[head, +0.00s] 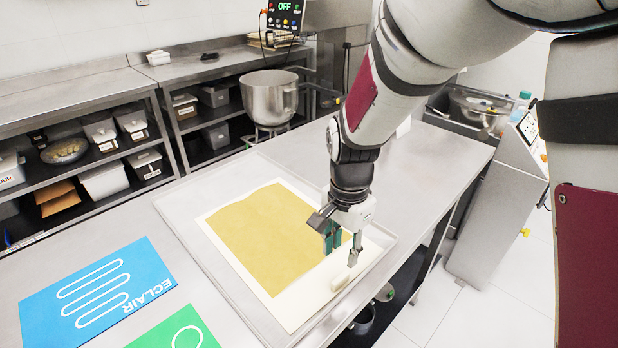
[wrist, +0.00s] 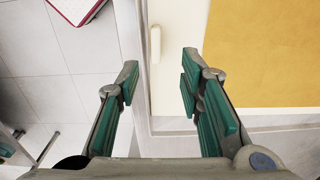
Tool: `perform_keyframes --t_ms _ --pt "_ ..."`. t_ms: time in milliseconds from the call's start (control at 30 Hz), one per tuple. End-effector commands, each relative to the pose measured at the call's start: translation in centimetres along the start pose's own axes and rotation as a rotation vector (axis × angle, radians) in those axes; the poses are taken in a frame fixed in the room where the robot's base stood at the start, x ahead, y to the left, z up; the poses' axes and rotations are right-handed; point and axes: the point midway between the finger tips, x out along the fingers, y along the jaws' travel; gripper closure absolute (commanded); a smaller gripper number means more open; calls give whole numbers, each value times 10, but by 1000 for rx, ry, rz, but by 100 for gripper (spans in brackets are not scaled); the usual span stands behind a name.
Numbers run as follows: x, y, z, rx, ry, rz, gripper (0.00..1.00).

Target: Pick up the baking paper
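A flat golden-brown sheet, which looks like the baking paper (head: 262,232), lies on a larger cream sheet or board (head: 292,302) in a shallow metal tray (head: 168,208). In the wrist view the baking paper (wrist: 268,55) fills the upper right and the cream surface (wrist: 180,85) shows beside it. A small off-white bar (head: 341,279) lies on the cream surface near the tray's right side; it also shows in the wrist view (wrist: 155,45). My gripper (head: 342,254) is open and empty, above the tray's right part, beside the golden sheet. In the wrist view its fingertips (wrist: 160,65) stand apart.
A blue "ECLAIR" card (head: 98,292) and a green card (head: 178,332) lie left of the tray. A steel mixing bowl (head: 270,96) stands behind the table. Shelves with bins line the left. The steel tabletop (head: 425,160) is clear at the back right.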

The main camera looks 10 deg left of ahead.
Motion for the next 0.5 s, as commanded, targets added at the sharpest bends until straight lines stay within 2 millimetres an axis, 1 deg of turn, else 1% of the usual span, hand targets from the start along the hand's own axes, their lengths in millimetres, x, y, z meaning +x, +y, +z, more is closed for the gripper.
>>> perform_keyframes --t_ms 33,100,267,333,500 --pt "9 0 0 1 -2 3 66" --pt "15 0 0 1 -1 1 66" --pt "24 1 0 -1 -1 1 66" --pt "30 2 1 0 -1 2 66" --pt "55 6 2 1 -1 3 66"
